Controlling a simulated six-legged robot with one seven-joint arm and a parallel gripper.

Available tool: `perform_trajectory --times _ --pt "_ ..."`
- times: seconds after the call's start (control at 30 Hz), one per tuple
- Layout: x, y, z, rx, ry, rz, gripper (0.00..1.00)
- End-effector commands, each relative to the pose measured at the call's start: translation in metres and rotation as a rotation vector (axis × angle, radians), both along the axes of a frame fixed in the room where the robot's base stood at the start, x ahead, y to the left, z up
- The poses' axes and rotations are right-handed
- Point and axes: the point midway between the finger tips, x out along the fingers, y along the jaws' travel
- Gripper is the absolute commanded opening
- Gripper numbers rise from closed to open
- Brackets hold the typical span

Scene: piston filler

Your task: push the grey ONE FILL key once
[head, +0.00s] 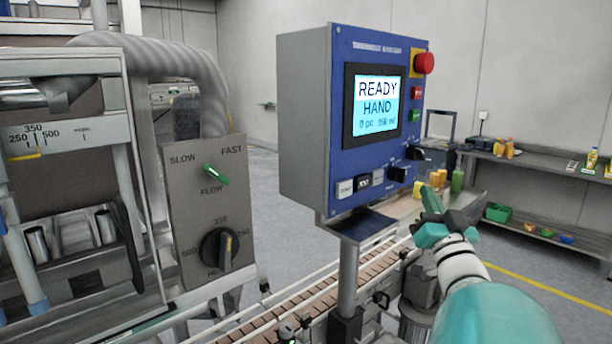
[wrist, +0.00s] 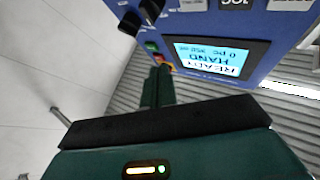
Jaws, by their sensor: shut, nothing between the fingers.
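The blue control panel (head: 345,162) has a row of small keys at its lower left: a pale key (head: 345,189), a dark key (head: 362,183) and a grey key (head: 378,177). Their lettering is too small to read, so I cannot tell which is ONE FILL. In the wrist view the panel is upside down, with the keys cut by the top edge, one grey key (wrist: 197,4) among them. The screen (head: 377,104) reads READY, HAND. My gripper (head: 431,198) is shut and empty, right of the panel's lower corner, apart from the keys. It also shows in the wrist view (wrist: 159,75).
Two black knobs (head: 397,174) sit between the keys and my gripper's side. A red mushroom button (head: 424,63) and small red and green buttons line the panel's right edge. A conveyor (head: 290,318) runs below. A bench with bottles (head: 545,165) stands behind right.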

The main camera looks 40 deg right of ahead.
Motion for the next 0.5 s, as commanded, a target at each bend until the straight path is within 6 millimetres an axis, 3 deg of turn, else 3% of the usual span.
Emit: perform_trajectory --times 0.27,0.5 --pt "0.009 0.001 0.0 0.001 0.002 -0.001 0.0" --pt "0.04 0.003 -0.001 0.001 0.002 0.0 0.0"
